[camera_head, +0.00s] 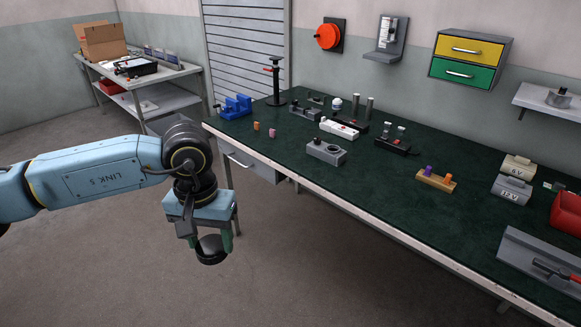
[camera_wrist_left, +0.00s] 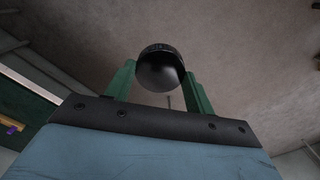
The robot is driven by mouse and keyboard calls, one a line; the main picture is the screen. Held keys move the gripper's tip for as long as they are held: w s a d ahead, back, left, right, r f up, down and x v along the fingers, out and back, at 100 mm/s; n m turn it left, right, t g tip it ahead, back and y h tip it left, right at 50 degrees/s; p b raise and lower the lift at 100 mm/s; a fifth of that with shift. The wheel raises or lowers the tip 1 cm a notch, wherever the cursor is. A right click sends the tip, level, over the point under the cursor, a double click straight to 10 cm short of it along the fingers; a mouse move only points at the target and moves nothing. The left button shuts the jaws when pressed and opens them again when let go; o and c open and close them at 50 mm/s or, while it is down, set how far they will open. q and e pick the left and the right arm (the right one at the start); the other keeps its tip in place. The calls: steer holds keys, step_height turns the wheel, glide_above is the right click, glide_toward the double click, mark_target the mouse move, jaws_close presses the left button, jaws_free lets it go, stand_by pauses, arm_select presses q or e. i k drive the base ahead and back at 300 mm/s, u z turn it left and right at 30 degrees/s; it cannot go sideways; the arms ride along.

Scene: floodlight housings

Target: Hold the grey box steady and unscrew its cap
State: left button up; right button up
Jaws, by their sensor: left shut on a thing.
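My left gripper (camera_head: 211,245) is shut on a round black cap (camera_head: 210,251), held in the air in front of the bench, above the floor. In the left wrist view the cap (camera_wrist_left: 160,69) sits between the green fingers. A grey box (camera_head: 326,152) stands upright on the dark green bench top, to the right of my left gripper and apart from it. Dark round features show on the box's top; they are too small to make out. My right gripper is not in view.
The bench (camera_head: 300,178) has a pale front edge close to my left arm. A blue vise (camera_head: 236,106), small orange and pink pieces, and a wooden block (camera_head: 436,180) with pegs stand on it. Bare bench top lies around the grey box.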

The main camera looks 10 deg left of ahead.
mark_target(333, 154)
steer(key=u, duration=0.95)
steer(key=i, duration=1.8)
steer(key=z, duration=1.05)
steer(key=i, duration=0.5)
steer(key=z, duration=0.5)
